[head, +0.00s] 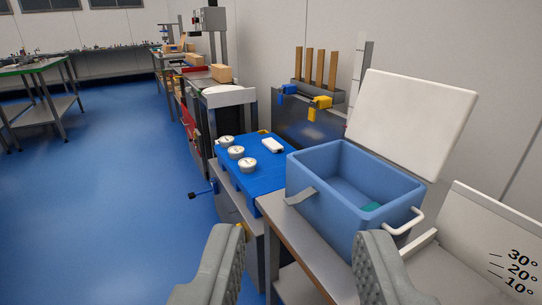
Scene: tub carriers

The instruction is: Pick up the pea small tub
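Open blue floor (110,190) lies left.

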